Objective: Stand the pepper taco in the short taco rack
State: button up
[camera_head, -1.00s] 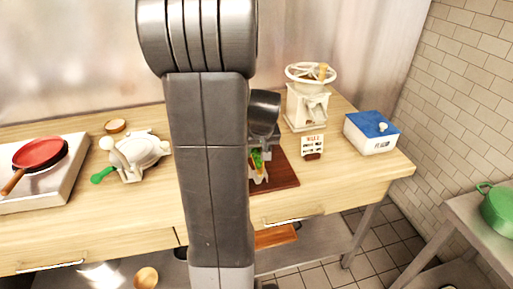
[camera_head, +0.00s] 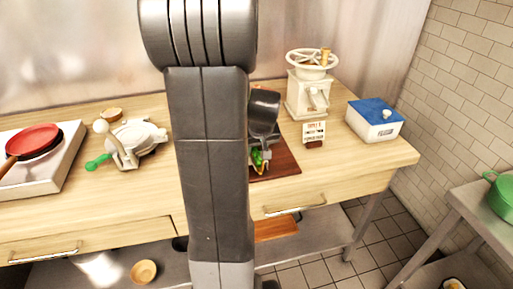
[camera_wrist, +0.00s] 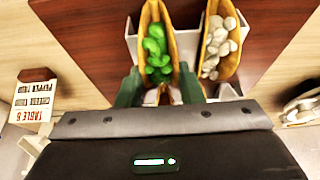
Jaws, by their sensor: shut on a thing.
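The pepper taco (camera_wrist: 157,50), a yellow shell with bright green pieces, is between the dark green fingers of my gripper (camera_wrist: 160,92) in the wrist view. The gripper is shut on it. The pale grey taco rack (camera_wrist: 132,45) shows around the shells, with a wall left of the pepper taco. A second taco (camera_wrist: 219,48) with whitish pieces stands just to its right. I cannot tell whether the pepper taco touches the rack's floor. In the head view my gripper (camera_head: 262,143) and the pepper taco (camera_head: 258,159) are partly hidden by my arm.
A dark red-brown board (camera_head: 283,166) lies under the rack. An order card (camera_head: 314,131) stands behind it to the right, before a white grinder (camera_head: 308,95). A blue-lidded box (camera_head: 375,119) is farther right. A press with a green handle (camera_head: 130,142) stands left.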

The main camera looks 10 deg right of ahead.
jog(key=o, duration=1.1)
jog(key=v, duration=1.3)
jog(key=shift+s+r, duration=0.2)
jog(key=shift+r, duration=0.1)
jog(key=x, duration=1.3)
jog(key=shift+f, duration=0.3)
jog(key=shift+w+r+p, duration=0.2)
jog(key=shift+r+p, duration=0.55)
jog(key=shift+r, duration=0.05)
jog(key=shift+f, duration=0.1)
